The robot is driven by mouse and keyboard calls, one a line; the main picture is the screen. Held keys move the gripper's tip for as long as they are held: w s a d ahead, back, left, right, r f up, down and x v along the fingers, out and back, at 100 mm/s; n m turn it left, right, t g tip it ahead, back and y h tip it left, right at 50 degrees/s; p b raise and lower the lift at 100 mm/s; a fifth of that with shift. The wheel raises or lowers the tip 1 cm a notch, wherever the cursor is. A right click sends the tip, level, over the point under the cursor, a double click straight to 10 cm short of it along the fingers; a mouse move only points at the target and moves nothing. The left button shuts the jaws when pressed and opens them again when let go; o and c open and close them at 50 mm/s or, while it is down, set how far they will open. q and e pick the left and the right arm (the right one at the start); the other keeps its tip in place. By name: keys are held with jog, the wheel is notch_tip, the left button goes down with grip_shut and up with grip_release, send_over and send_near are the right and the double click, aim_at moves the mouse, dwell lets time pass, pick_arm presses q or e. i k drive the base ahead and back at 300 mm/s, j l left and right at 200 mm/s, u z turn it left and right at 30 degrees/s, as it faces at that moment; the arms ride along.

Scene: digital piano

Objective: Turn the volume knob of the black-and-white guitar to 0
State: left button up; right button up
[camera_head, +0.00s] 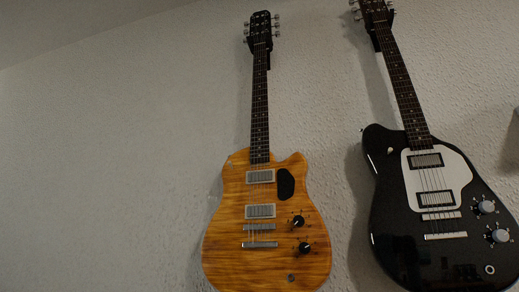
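The black-and-white guitar (398,232) hangs on the wall at the right of the head view, slightly tilted. It has a glossy black body and a white pickguard (453,172). Two pale knobs sit on the right side of its body: an upper knob (487,207) and a lower knob (500,236). Small marks surround each knob, but they are too small to read, so I cannot tell which is the volume knob or its setting. The guitar's bottom edge is cut off by the frame. Neither of my grippers shows in this view.
An orange wood-grain guitar (225,232) with two black knobs hangs to the left of the black one, with a gap of bare wall between them. The textured pale wall (110,150) is clear on the left. A grey object is cut off at the right edge.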

aim_at(487, 207)
jog(key=z, duration=1.25)
